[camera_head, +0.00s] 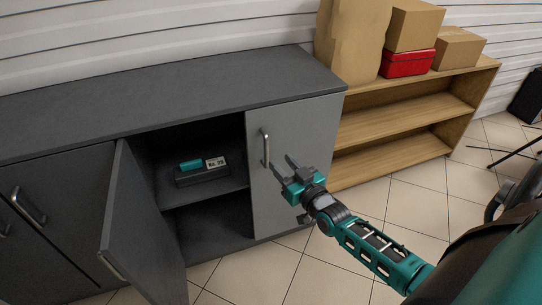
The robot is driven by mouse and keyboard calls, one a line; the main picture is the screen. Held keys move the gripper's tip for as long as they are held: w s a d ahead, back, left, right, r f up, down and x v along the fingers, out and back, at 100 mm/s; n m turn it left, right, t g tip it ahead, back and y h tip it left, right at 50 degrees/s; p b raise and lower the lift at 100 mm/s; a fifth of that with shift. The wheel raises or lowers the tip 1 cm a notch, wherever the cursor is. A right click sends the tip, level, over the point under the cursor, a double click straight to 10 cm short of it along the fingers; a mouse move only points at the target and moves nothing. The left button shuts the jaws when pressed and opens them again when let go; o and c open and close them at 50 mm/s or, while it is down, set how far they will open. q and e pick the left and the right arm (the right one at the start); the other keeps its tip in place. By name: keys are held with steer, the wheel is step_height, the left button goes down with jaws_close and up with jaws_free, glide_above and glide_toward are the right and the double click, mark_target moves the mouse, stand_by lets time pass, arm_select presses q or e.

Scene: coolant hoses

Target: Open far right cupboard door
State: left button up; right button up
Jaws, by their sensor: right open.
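The far right cupboard door (293,190) is light grey and stands shut at the right end of the dark grey cabinet (180,97). Its upright metal handle (265,147) is near the door's left edge. My right gripper (281,169) is open and empty in front of this door, just right of and a little below the handle. I cannot tell whether a finger touches the door or handle. My left gripper is not in view.
The neighbouring door (140,225) stands open, showing a shelf with a small dark box (203,174). Another closed door with a handle (28,206) is at left. A wooden shelf (395,130) with cardboard boxes (412,25) and a red box (407,63) stands right. Tiled floor (350,265) is in front.

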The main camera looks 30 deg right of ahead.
mark_target(268, 148)
steer(key=w+b, duration=0.1)
steer(key=w, duration=0.5)
steer(key=shift+w+d+b, duration=0.15)
steer(key=shift+w+b, duration=0.1)
steer(key=shift+b, duration=0.15)
steer(key=shift+c, duration=0.4)
jaws_close()
